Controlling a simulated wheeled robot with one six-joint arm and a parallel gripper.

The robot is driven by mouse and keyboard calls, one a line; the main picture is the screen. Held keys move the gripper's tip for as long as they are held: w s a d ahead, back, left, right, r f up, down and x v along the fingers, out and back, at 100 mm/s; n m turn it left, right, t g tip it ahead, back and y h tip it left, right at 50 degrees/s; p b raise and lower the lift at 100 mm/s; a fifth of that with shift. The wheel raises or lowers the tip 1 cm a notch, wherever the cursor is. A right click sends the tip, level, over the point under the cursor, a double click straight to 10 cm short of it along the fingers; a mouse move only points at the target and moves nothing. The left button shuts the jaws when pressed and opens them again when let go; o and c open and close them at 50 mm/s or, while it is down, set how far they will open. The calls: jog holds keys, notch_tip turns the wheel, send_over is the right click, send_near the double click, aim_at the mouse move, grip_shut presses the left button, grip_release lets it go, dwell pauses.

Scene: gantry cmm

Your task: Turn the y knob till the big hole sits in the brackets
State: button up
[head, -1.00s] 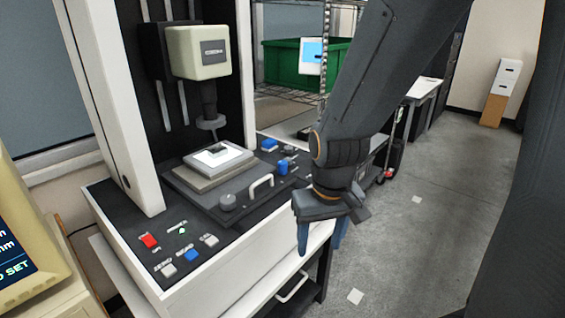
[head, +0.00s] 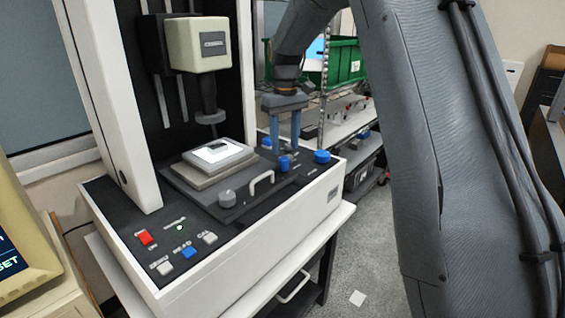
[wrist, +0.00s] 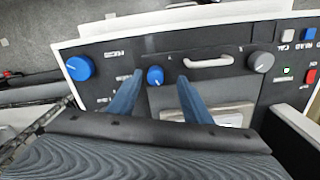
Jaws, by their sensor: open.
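My gripper (head: 284,148) is open and points down over the machine's front panel. Its two blue fingers stand on either side of a small blue knob (head: 284,163), slightly above it; contact cannot be made out. In the wrist view this knob (wrist: 155,75) shows between the fingertips (wrist: 159,70). A larger blue knob (head: 322,156) sits to its right in the head view, and a grey knob (head: 227,197) sits on the left part of the panel. The knob labels are too small to read. A pale plate (head: 218,153) lies on the stage; its holes cannot be told apart.
A probe head (head: 200,45) hangs above the stage. A handle (head: 262,182) stands up from the panel near the knobs. Red, blue and white buttons (head: 188,252) are at the front left. A monitor (head: 18,235) is mostly cut off at left. Shelves with a green bin (head: 343,62) stand behind.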

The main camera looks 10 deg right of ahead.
aim_at(283, 158)
jog(key=shift+w+r, duration=0.25)
jog(key=shift+w, duration=0.75)
jog(key=shift+f+p, duration=1)
jog(key=shift+f, duration=2.85)
jog(key=shift+c, duration=0.6)
jog(key=c, duration=0.9)
